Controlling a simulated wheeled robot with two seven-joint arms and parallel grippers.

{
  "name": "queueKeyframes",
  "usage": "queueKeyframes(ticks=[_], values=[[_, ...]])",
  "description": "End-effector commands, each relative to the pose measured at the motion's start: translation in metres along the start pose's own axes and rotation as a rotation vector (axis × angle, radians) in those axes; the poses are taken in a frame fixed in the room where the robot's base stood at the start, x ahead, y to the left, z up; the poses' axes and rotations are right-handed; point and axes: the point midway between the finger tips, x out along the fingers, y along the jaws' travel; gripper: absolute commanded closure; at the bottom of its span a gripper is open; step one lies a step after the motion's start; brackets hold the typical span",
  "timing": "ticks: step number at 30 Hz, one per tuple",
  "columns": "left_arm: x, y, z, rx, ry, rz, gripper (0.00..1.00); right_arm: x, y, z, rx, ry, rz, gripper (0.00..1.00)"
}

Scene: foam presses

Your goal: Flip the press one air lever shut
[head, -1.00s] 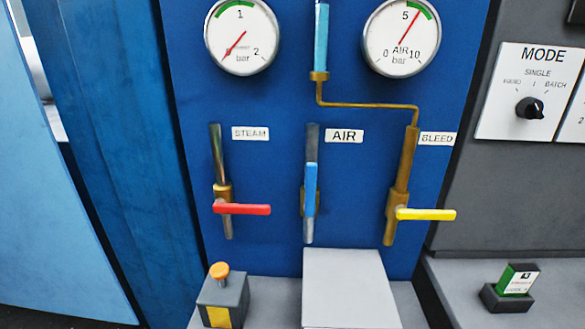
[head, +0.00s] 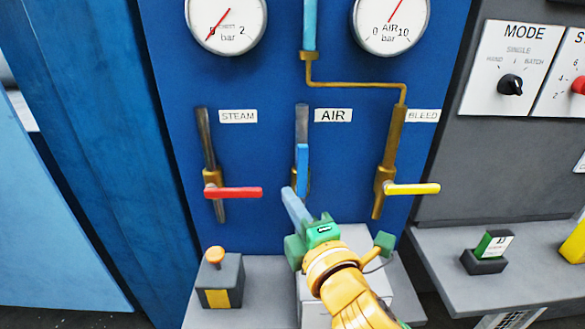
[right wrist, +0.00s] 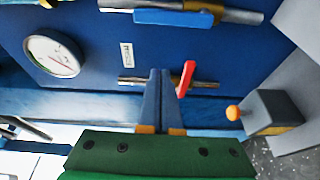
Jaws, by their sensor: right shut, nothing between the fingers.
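The blue air lever (head: 302,168) on the middle pipe under the AIR label (head: 333,115) hangs upright, in line with its pipe. It also shows in the right wrist view (right wrist: 172,17), lying along its pipe at the top. My right gripper (head: 288,194) is shut and empty. Its fingertips appear just left of the lever's lower end in the head view; I cannot tell from there how near they are. In the right wrist view the fingertips (right wrist: 161,72) are apart from the lever. My left gripper is not in view.
The red steam lever (head: 233,192) and yellow bleed lever (head: 412,188) stick out sideways to either side. A grey box with an orange button (head: 216,256) stands below left. A pale box (head: 350,235) sits below the air pipe, partly behind my right arm.

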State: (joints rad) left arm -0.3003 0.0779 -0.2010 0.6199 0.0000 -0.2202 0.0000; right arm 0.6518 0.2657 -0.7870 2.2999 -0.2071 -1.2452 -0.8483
Motion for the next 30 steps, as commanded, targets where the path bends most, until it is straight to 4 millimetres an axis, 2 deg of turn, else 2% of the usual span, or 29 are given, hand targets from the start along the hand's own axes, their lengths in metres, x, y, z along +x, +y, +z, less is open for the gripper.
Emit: queueKeyframes(ticks=[2, 12, 17, 26, 27, 30], values=[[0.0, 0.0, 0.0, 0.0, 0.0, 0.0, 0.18, 0.001, 0.005, -0.002, -0.027, 0.005, 0.016, 1.0], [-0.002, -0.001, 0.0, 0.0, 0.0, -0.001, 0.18, 0.005, 0.006, -0.002, -0.026, 0.003, 0.015, 1.0], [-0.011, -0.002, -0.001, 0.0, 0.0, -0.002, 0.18, 0.032, 0.008, -0.002, -0.024, 0.001, 0.012, 1.0], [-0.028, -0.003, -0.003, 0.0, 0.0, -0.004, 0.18, 0.098, 0.01, -0.002, -0.023, 0.003, 0.013, 1.0], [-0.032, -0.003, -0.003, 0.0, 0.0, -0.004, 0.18, 0.102, 0.011, 0.001, -0.024, 0.002, 0.014, 1.0], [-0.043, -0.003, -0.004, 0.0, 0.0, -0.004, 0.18, 0.094, 0.011, 0.019, -0.025, 0.002, 0.012, 1.0]])
